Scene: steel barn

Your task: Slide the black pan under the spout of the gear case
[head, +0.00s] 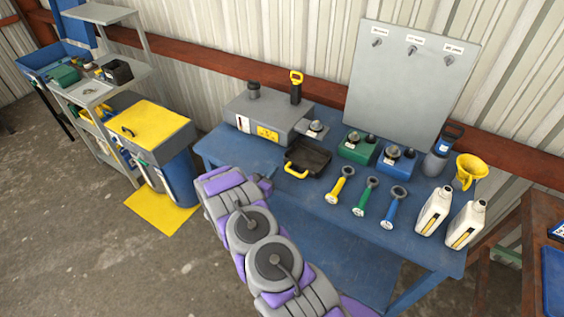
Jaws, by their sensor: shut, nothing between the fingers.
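The black pan (318,160) lies on the blue bench, with its yellow handle (295,171) toward the front left. The grey gear case (262,118) stands behind and left of it, against the wall side, with a white gauge strip and a yellow label on its front. The spout cannot be made out clearly; the pan sits by the case's front right corner. My gripper (264,186) is at the far end of my purple and grey arm, by the bench's front left part. It is shut and empty, left of and nearer than the pan handle, apart from it.
Green (358,147) and blue (397,158) boxes stand right of the pan. Yellow, green and blue-handled tools (366,196) lie before them. White jugs (434,212) and a yellow funnel (470,170) are at the right. A yellow-topped bin (150,125) stands left of the bench.

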